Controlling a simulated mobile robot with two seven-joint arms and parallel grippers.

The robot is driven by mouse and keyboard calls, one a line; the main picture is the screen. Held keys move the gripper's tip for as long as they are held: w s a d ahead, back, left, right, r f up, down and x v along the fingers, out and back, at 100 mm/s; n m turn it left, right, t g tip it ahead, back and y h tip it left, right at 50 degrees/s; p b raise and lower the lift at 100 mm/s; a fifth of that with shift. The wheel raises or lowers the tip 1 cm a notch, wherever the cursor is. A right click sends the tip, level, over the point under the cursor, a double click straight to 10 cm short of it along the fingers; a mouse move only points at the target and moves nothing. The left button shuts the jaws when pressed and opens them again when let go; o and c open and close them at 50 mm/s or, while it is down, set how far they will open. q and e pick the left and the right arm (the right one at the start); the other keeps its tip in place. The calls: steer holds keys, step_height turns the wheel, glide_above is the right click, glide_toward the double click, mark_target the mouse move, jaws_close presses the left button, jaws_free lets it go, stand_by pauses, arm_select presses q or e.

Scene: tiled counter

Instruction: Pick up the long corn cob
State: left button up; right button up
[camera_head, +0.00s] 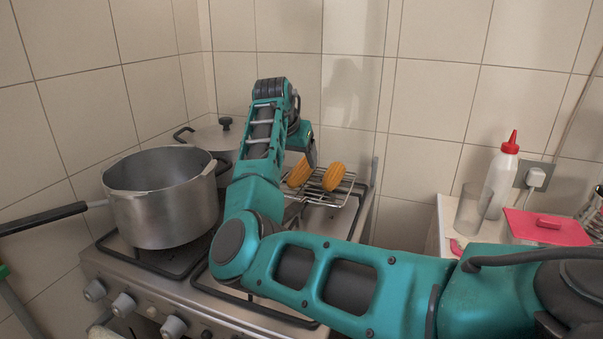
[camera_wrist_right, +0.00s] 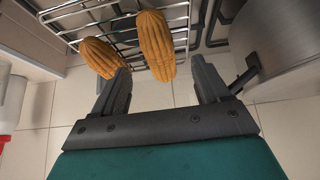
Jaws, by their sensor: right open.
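Two orange-yellow corn cobs lie on a wire rack. One cob (camera_head: 299,174) is on the left in the head view, partly behind my right gripper; the other cob (camera_head: 333,177) is just right of it. In the wrist view the order is reversed: the first cob (camera_wrist_right: 155,45) looks somewhat longer and lies across the gap between the fingers, just beyond their tips. The second cob (camera_wrist_right: 102,58) has its end near the left finger. My right gripper (camera_head: 311,158) is open and empty; it also shows in the wrist view (camera_wrist_right: 161,68). My left gripper is not in view.
The wire rack (camera_head: 345,190) sits on the stove, near the tiled wall. A large open pot (camera_head: 160,215) and a lidded pot (camera_head: 205,137) stand left of my arm. A white bottle (camera_head: 502,180), clear glass (camera_head: 471,208) and red-lidded box (camera_head: 545,228) are on the right counter.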

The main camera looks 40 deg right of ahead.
mark_target(300, 166)
steer(key=shift+x, duration=2.75)
steer(key=shift+d+r, duration=0.15)
steer(key=shift+c, duration=0.3)
steer(key=c, duration=1.1)
